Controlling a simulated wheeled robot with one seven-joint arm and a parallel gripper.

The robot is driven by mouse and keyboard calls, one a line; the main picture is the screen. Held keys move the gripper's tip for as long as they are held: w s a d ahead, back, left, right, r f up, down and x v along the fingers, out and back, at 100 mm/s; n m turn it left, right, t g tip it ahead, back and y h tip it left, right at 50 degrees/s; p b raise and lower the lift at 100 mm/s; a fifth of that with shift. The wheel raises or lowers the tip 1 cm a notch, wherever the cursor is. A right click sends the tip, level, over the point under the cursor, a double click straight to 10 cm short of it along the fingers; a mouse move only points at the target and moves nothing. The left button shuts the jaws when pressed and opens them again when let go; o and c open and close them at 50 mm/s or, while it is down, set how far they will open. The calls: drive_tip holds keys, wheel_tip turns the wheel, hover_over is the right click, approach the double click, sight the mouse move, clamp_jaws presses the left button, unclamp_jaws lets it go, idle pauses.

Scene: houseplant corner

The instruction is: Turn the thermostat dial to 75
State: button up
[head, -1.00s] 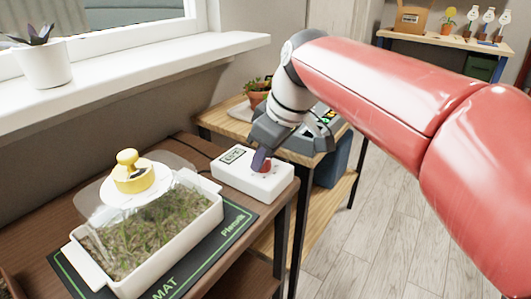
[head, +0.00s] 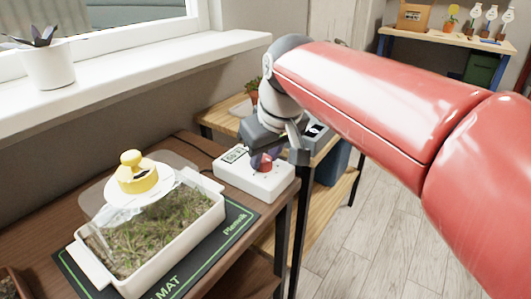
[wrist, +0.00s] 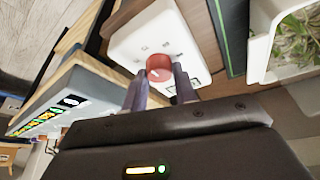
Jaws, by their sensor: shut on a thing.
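The thermostat is a white box (head: 231,182) with a small display, on the brown table at the right of the planter; it also shows in the wrist view (wrist: 133,42). Its red dial (wrist: 158,66) has a pale pointer mark. My gripper (head: 264,158) reaches down over the box from behind. In the wrist view its two dark fingers (wrist: 159,80) stand on either side of the dial and are shut on it. The display digits are too small to read surely. The fingers partly cover the dial in the head view.
A white planter (head: 150,257) with seedlings and a tilted clear lid with a yellow knob (head: 137,172) stands left on a dark mat (head: 236,219). A windowsill (head: 150,57) runs along the wall.

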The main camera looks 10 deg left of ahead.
drive_tip(key=o, duration=1)
drive_tip(key=p+v, duration=0.1)
drive_tip(key=v, duration=0.6)
drive_tip(key=shift+s+d+r, duration=0.1)
drive_tip(key=shift+s+r, duration=0.05)
drive_tip(key=shift+r, duration=0.2)
